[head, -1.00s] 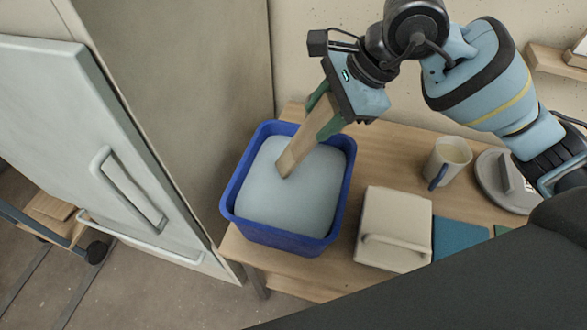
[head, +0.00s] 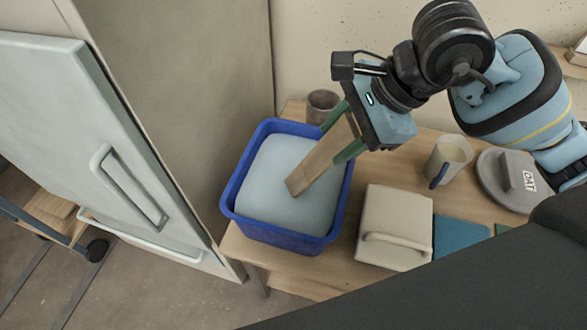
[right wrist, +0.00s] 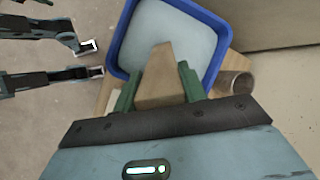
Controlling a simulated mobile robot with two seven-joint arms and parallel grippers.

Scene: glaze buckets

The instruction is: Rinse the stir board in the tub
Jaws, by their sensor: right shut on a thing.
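The stir board (head: 320,166), a flat piece of wood, is held tilted by my right gripper (head: 347,135). The green fingers are shut on its upper part. Its lower end is over the pale water (head: 270,190) in the blue tub (head: 240,228); I cannot tell whether it touches the surface. In the right wrist view the board (right wrist: 163,80) sits between the green fingers (right wrist: 160,92), with the tub (right wrist: 117,48) beyond.
A brown cup (head: 322,104) stands behind the tub. A beige lidded box (head: 393,225), a mug (head: 447,160) and a grey lid (head: 510,183) are to the right on the wooden table (head: 395,160). A tall pale cabinet (head: 90,130) stands left of the tub.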

